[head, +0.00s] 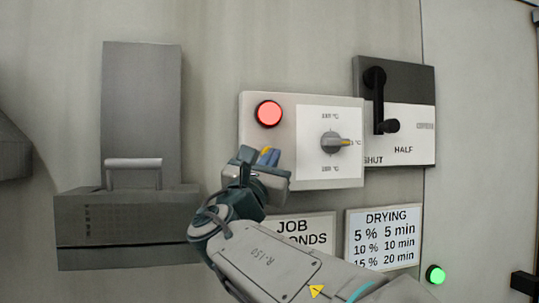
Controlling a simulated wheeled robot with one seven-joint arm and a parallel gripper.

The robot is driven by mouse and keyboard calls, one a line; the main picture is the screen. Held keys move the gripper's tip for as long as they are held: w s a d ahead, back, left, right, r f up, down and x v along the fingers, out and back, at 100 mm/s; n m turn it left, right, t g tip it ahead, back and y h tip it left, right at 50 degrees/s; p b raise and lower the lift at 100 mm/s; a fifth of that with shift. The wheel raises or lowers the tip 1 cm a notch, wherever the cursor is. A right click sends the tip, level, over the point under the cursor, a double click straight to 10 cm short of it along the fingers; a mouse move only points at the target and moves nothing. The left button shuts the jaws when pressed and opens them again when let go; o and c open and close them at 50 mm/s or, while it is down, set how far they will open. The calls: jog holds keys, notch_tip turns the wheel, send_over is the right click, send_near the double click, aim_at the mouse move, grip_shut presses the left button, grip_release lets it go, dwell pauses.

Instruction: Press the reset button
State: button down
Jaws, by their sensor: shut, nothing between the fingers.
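A round, lit red button or lamp (269,114) with a dark ring sits at the upper left of a pale control panel. A round, lit green button or lamp (436,274) is low on the right of the wall. I see no label saying reset on either one. My gripper (268,155) is shut and empty. In the picture it is just below the red one and left of the dial, overlapping the panel's lower left edge. Whether it touches the panel I cannot tell.
A rotary dial (332,142) with temperature marks is on the same panel. A black lever (380,103) on a SHUT/HALF plate is to its right. Two signs, JOB (303,229) and DRYING (383,238), are below. A grey box with a handle (134,165) projects at left.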

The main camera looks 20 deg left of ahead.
jog(key=shift+w+a, duration=0.2)
jog(key=shift+w, duration=0.15)
jog(key=shift+w+a+p, duration=0.3)
jog(key=shift+w, duration=0.1)
dwell(0.9)
dwell(0.4)
jog(key=shift+s+d+b, duration=0.5)
jog(key=shift+s+b, duration=0.15)
jog(key=shift+s, duration=0.1)
jog(key=s+d+b, duration=0.1)
jog(key=s, duration=0.2)
jog(key=s+d+b, duration=0.1)
jog(key=shift+s+d+b, duration=0.15)
jog(key=shift+d+b, duration=0.2)
